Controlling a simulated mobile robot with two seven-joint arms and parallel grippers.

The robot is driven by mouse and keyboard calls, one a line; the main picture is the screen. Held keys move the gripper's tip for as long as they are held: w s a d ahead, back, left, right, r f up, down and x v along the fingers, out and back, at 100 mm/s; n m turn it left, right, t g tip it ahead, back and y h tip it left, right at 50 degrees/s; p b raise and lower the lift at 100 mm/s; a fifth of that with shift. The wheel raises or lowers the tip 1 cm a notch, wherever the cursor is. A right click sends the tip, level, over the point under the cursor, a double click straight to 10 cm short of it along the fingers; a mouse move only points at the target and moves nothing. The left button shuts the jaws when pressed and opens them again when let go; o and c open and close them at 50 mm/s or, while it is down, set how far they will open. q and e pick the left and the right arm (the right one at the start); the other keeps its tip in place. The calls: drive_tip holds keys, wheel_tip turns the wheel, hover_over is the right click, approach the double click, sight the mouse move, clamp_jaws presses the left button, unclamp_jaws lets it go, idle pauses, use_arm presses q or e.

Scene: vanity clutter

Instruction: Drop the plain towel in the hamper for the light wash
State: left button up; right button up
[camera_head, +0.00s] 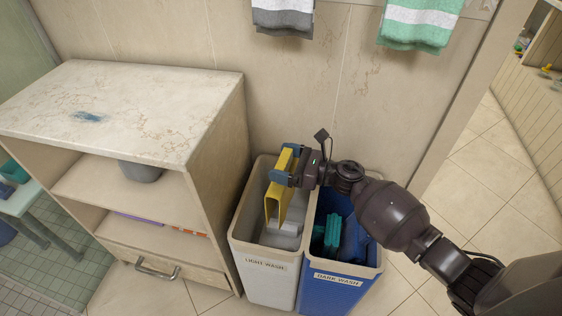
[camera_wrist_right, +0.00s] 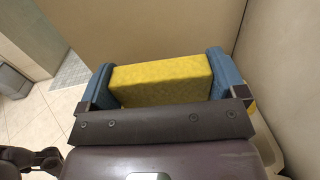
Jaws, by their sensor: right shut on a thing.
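In the right wrist view the yellow towel (camera_wrist_right: 162,80) sits between the two blue fingers of the gripper (camera_wrist_right: 160,83). The light wash hamper (camera_head: 265,266) is pale, with its label on the front, and a whitish thing lies inside. The dark wash hamper (camera_head: 335,289) is blue, stands to its right, and holds teal and dark blue cloth. My left gripper is not in view.
A shelf unit (camera_head: 150,110) with a marble-like top, bearing a blue smear, stands just left of the hampers. A grey striped towel (camera_head: 283,18) and a green striped towel (camera_head: 420,22) hang on the wall above. Tiled floor (camera_head: 480,190) is free at the right.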

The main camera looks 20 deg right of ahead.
drive_tip(key=shift+f, duration=0.35)
wheel_tip(320, 180, down, 4)
drive_tip(key=shift+r+b, duration=0.1)
drive_tip(key=shift+b, duration=0.95)
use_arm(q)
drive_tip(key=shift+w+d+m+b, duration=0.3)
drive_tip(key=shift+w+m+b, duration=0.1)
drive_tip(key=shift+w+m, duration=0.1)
use_arm(e)
drive_tip(key=shift+f, duration=0.55)
drive_tip(key=o, duration=0.9)
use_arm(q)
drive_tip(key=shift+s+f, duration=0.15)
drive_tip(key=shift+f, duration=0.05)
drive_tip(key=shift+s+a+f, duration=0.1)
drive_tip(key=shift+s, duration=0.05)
use_arm(e)
drive_tip(key=v, duration=1)
drive_tip(key=shift+s+d, duration=0.25)
drive_tip(key=shift+d, duration=0.05)
